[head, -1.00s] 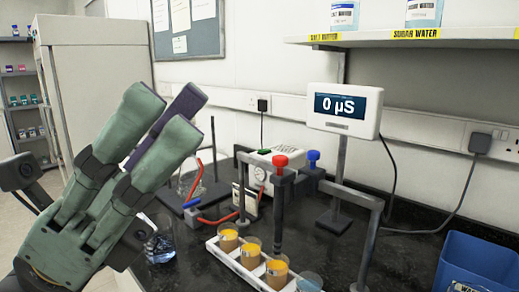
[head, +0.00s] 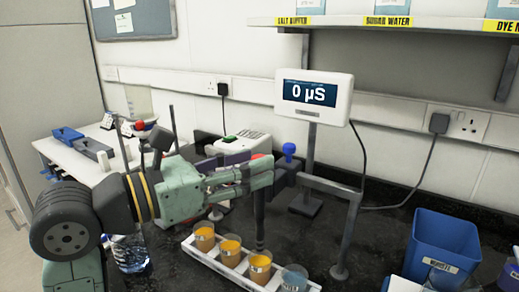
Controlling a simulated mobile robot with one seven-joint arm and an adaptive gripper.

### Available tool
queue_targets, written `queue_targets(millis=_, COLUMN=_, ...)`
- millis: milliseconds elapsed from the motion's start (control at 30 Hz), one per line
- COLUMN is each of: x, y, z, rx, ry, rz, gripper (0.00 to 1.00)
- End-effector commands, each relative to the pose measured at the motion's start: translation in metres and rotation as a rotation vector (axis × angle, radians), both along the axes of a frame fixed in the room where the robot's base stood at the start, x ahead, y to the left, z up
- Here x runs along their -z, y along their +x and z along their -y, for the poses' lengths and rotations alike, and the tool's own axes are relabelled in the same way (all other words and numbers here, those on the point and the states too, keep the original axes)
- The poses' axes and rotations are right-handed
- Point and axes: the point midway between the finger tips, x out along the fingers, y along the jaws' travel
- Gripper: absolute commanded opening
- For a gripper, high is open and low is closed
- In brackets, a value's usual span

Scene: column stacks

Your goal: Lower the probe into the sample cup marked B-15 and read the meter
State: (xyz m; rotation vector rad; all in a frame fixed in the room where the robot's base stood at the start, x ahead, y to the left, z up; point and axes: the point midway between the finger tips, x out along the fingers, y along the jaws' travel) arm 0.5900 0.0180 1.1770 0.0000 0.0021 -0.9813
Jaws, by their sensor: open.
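The meter (head: 315,95) on its post reads 0 µS. The probe (head: 260,218) is a dark upright rod on a grey stand (head: 335,188); its lower end shows just behind the third cup from the left. A white rack (head: 213,258) holds several cups: orange ones (head: 204,238), (head: 230,249), (head: 260,268) and a blue-grey one (head: 294,278) at right. Their labels are too small to read.
A blue knob (head: 289,150) stands just right of my fingers. A blue bin (head: 441,245) is at the right. A shelf (head: 400,21) overhangs the back.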

Motion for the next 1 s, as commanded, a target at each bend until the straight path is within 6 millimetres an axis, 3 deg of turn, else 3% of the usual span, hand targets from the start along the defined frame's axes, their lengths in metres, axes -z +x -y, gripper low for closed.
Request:
queue_targets(millis=200, x=-0.001, y=0.013, z=0.02, rx=0.002, ry=-0.001, rz=0.001, gripper=0.42)
queue_targets(millis=533, x=0.0, y=0.015, z=0.023, rx=0.0, ry=-0.002, rz=0.001, gripper=0.42)
queue_targets(millis=1000, x=0.0, y=0.015, z=0.022, rx=0.0, ry=-0.001, rz=0.002, gripper=0.11)
